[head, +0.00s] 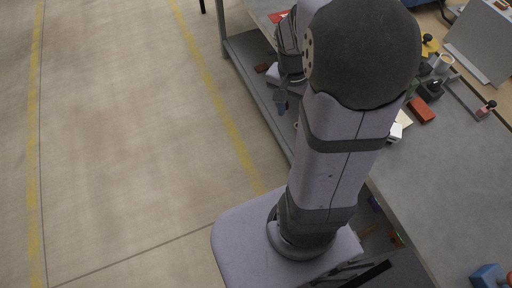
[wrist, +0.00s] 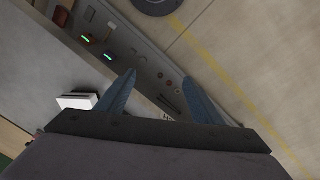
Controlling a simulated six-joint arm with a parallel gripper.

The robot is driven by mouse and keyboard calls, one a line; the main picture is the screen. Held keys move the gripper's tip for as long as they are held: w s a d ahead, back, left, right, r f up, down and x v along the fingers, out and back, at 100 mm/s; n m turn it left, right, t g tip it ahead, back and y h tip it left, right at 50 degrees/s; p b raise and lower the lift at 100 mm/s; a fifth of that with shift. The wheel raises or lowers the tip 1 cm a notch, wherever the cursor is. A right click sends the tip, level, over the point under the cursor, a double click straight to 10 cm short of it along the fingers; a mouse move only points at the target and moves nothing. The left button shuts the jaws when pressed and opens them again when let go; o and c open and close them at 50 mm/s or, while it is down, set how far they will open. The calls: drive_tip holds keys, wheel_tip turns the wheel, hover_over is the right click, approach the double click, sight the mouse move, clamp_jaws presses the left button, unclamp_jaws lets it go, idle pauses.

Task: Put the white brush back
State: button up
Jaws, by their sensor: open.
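My gripper (wrist: 159,78) is open in the wrist view, its two blue-grey fingers apart with nothing between them. A white block-like thing with a dark edge, perhaps the white brush (wrist: 77,101), lies on the grey surface left of the fingers. It is apart from them and too small to identify surely. In the head view a small white thing (head: 395,132) shows on the bench just right of my arm; I cannot tell if it is the same one. My arm hides part of the bench there.
The grey bench (head: 452,180) runs along the right, with much bare top towards the front. A red-orange block (head: 421,109), a pink-based stamp-like piece (head: 486,110) and a grey panel (head: 480,42) stand farther back. A blue thing (head: 488,277) sits at lower right. Open floor lies left.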

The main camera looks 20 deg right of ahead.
drive_tip(key=s+a+f+n, duration=0.1)
drive_tip(key=s+a+n, duration=0.1)
drive_tip(key=a+n, duration=0.3)
drive_tip(key=s+a+f+n+y, duration=0.1)
drive_tip(key=s+a+n, duration=0.2)
drive_tip(key=a+n, duration=0.3)
drive_tip(key=a, duration=0.3)
drive_tip(key=shift+t+y, duration=0.3)
drive_tip(key=shift+a+f, duration=0.1)
wheel_tip(320, 180, down, 14)
drive_tip(key=b, duration=1.3)
drive_tip(key=shift+r+b, duration=0.2)
drive_tip(key=shift+b, duration=0.15)
